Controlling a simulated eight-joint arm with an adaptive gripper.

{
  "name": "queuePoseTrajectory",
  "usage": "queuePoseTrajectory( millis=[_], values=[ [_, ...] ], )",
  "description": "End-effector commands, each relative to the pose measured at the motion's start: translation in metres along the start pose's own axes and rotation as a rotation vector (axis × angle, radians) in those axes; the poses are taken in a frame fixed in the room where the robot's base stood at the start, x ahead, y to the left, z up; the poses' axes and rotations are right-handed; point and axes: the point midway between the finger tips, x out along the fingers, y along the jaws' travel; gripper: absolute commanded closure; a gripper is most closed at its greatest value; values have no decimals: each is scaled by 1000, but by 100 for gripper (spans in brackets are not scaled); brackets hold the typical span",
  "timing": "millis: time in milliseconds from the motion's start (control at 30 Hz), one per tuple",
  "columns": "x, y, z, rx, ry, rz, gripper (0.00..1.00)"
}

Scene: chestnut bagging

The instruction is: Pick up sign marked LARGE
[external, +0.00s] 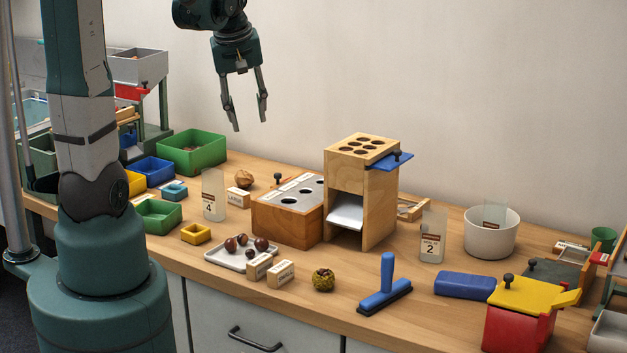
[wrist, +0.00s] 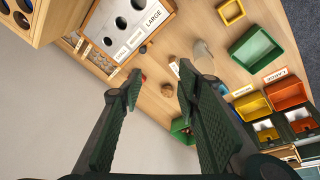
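A small wooden block sign (external: 238,197) stands on the table between a clear bag marked 4 (external: 213,195) and the wooden box with holes (external: 285,222). Its label seems to read LARGE, but the print is tiny. In the wrist view a small pale block (wrist: 174,68), likely this sign, lies beyond my fingertips with its label unreadable. Two similar signs, at left (external: 259,266) and right (external: 281,274), stand by the tray of chestnuts. My gripper (external: 249,122) is open and empty, pointing down, high above the table. Both spread fingers also show in the wrist view (wrist: 160,82).
A walnut-like nut (external: 244,179) sits just behind the sign. A green bin (external: 191,151) is at back left. A tall wooden dispenser (external: 361,190) stands to the right. The wooden box with holes has its own LARGE label (wrist: 153,17).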

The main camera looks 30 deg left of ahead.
Motion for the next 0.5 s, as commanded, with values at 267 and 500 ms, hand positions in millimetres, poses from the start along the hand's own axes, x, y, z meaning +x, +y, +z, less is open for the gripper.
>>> queuePoseTrajectory(
  millis=[267,500],
  values=[
    [39,-2,-26,-139,-42,-44,67],
    [75,-7,-45,-259,-76,-85,67]
  ],
)
